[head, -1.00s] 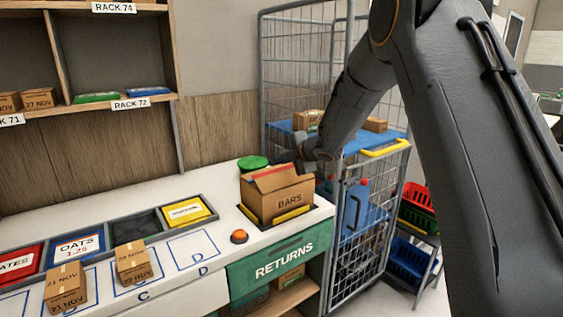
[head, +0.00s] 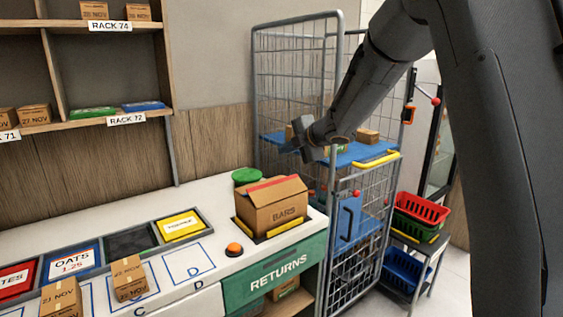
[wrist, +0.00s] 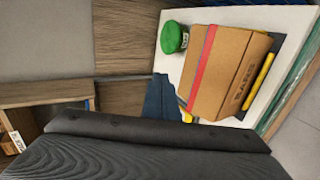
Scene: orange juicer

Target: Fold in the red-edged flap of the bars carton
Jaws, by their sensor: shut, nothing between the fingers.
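The brown bars carton (head: 275,212) stands on the counter in a yellow-edged holder. Its red-edged flap (head: 270,183) now looks low, with the red edge running across the carton's top; whether it lies fully flat is hard to tell. In the wrist view the carton (wrist: 228,75) shows the red edge (wrist: 203,62) as a straight band along its top. My gripper (head: 306,150) is shut and empty, above and to the right of the carton in the head view, apart from it. In the wrist view its dark fingers (wrist: 160,100) show left of the carton.
A green round object (head: 246,176) stands behind the carton. An orange button (head: 234,249) is on the counter at its front left. A wire cage trolley (head: 345,215) with a blue shelf stands close on the right. Small boxes and trays lie to the left.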

